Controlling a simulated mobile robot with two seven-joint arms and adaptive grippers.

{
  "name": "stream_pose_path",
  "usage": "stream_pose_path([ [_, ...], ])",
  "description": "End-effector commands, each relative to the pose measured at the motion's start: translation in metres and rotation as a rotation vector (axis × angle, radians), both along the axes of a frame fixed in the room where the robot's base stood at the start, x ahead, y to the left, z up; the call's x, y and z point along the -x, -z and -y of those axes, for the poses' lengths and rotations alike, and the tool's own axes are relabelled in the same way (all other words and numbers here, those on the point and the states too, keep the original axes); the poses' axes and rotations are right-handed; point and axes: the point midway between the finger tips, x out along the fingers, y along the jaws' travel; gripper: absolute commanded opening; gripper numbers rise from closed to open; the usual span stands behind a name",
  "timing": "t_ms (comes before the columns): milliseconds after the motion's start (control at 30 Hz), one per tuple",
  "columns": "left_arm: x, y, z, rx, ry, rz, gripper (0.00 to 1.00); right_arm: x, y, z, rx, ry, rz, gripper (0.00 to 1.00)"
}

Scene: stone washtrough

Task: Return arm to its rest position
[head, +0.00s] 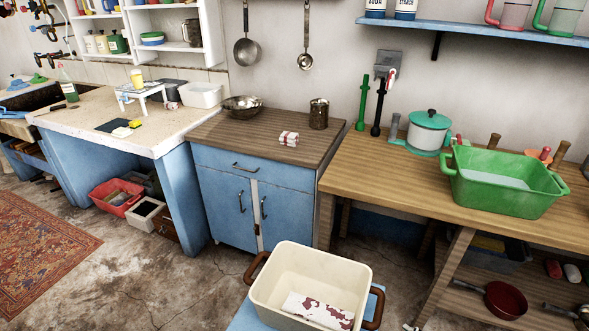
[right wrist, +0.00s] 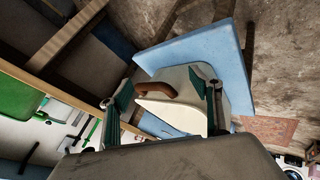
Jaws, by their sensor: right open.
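My right gripper (right wrist: 166,92) shows in the right wrist view with its two fingers wide apart and nothing held between them. Beyond the fingers is the cream tub (right wrist: 188,78) with a brown handle; I cannot tell how far the fingers are from it. In the head view the same tub (head: 268,292) stands at the bottom centre on a blue surface (head: 246,318). A white cloth with dark red patches (head: 318,310) lies in it. Neither gripper shows in the head view, and my left gripper is in no view.
A wooden workbench (head: 360,165) on the right bears a green basin (head: 505,205) and a teal-lidded pot (head: 428,135). A blue cabinet (head: 222,205) carries a metal bowl (head: 243,106) and a small red-and-white cloth (head: 289,138). Bare floor (head: 165,285) lies left of the tub.

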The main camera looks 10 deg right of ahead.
Motion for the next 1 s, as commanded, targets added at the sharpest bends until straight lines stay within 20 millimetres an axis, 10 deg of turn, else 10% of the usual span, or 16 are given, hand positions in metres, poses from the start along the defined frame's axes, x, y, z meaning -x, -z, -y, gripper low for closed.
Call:
stream_pose_path([
  [500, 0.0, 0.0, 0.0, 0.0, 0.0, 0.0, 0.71, 0.005, 0.077, -0.095, -0.469, -0.008, 0.186, 0.63],
  [1000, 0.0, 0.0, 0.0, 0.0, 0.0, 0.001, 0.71, 0.008, 0.081, -0.102, -0.521, 0.0, 0.211, 0.63],
])
